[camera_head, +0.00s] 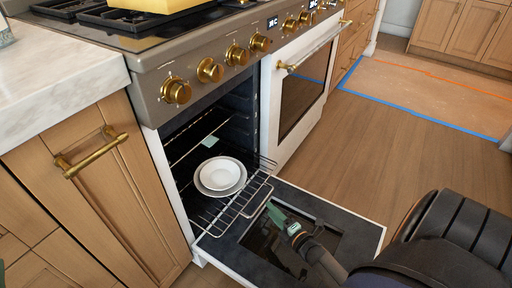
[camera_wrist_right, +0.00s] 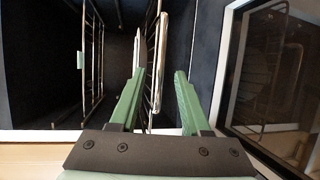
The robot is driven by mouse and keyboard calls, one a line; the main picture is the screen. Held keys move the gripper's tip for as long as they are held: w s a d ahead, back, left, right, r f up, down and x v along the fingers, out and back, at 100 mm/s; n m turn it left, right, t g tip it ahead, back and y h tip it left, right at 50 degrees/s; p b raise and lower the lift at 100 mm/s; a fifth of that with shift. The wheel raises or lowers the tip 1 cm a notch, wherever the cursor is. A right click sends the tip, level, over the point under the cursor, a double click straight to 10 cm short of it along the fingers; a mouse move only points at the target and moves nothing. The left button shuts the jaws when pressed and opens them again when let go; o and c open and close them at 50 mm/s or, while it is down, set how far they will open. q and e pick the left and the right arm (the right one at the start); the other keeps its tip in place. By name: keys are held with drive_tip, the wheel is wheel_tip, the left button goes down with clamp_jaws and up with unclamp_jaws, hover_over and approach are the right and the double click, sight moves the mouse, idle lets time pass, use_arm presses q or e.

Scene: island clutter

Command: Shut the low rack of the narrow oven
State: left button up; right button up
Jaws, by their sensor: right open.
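The narrow oven (camera_head: 158,150) stands with its door (camera_head: 365,238) folded down flat. Its low rack (camera_head: 243,207) is slid partly out over the door, and its wires also show in the right wrist view (camera_wrist_right: 158,75). White dishes (camera_head: 220,175) sit stacked on this rack, and one shows edge-on in the wrist view (camera_wrist_right: 138,50). My right gripper (camera_head: 272,208) is open at the rack's front edge, above the door. In the wrist view, the rack's front bar appears between the green fingertips; contact is unclear. A dark green sliver at the head view's lower left may be my left gripper.
An upper rack (camera_head: 198,140) is inside the oven, with a small pale green item on it. The wide oven door (camera_head: 300,95) to the right is shut. A cabinet (camera_head: 95,190) stands at left. The wooden floor (camera_head: 400,130) at right is clear.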

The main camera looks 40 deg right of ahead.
sight(262, 202)
drive_tip(key=b+x, duration=0.3)
drive_tip(key=x, duration=0.6)
drive_tip(key=shift+f, duration=0.1)
drive_tip(key=shift+c, duration=0.4)
drive_tip(key=c, duration=0.6)
drive_tip(key=shift+f, duration=0.1)
clamp_jaws()
